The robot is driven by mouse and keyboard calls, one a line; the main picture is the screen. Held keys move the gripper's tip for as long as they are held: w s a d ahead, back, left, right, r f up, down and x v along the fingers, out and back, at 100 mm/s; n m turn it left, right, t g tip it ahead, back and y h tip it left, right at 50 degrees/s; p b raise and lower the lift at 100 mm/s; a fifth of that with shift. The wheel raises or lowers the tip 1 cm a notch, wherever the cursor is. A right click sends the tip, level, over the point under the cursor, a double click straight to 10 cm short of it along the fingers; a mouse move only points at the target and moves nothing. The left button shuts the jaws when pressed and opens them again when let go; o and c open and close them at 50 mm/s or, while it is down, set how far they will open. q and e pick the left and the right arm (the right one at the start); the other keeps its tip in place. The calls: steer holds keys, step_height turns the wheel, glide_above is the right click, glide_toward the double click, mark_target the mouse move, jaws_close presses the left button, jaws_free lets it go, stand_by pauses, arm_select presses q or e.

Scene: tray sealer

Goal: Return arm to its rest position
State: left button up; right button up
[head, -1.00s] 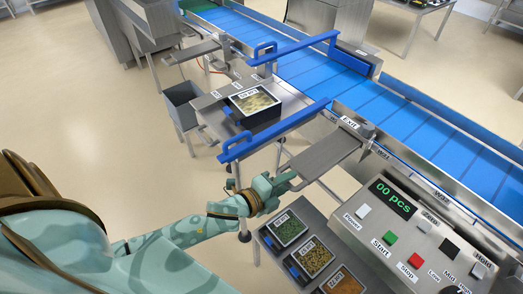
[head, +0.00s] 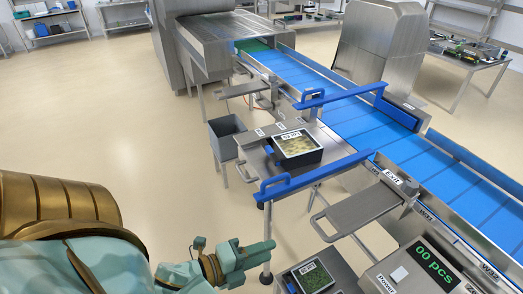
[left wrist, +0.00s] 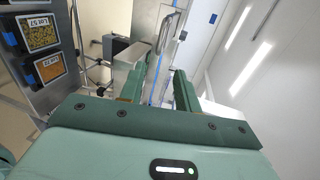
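My left arm comes in from the lower left in the head view. Its left gripper (head: 268,246) hangs over the floor, left of the tray stand and apart from the furniture. In the left wrist view the two fingers of the left gripper (left wrist: 158,88) stand apart with nothing between them. My right gripper is in neither view.
A stand with a food tray (head: 313,277) is just right of the gripper. Beyond are a side table with a filled tray (head: 296,144), blue guide rails (head: 318,172), a grey bin (head: 228,130) and the blue conveyor (head: 380,133). Floor at left is clear.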

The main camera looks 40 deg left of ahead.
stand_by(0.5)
arm_select(q)
steer(key=s+a+f+n+g+y, duration=0.25)
steer(key=s+f+n, duration=0.2)
steer(key=f, duration=0.55)
steer(key=s+a+f+n+g+y+b, duration=0.15)
steer(key=s+a+f+n, duration=0.3)
steer(key=f, duration=0.55)
steer(key=s+a+f+n+g+y, duration=0.1)
steer(key=s+a+f+n+g, duration=0.2)
steer(key=s+f, duration=0.45)
steer(key=s+d+f+n+g+b, duration=0.1)
steer(key=s+d+f+n+g, duration=0.15)
steer(key=s+f, duration=0.45)
steer(key=s+d+f+n+g, duration=0.1)
steer(key=s+f+n+g, duration=0.25)
steer(key=s+f, duration=0.35)
steer(key=w+d+f+b, duration=0.1)
steer(key=w+d+f, duration=0.3)
steer(key=d, duration=0.1)
steer(key=shift+w+f+g, duration=0.2)
steer(key=shift+g, duration=0.1)
steer(key=shift+d, duration=0.1)
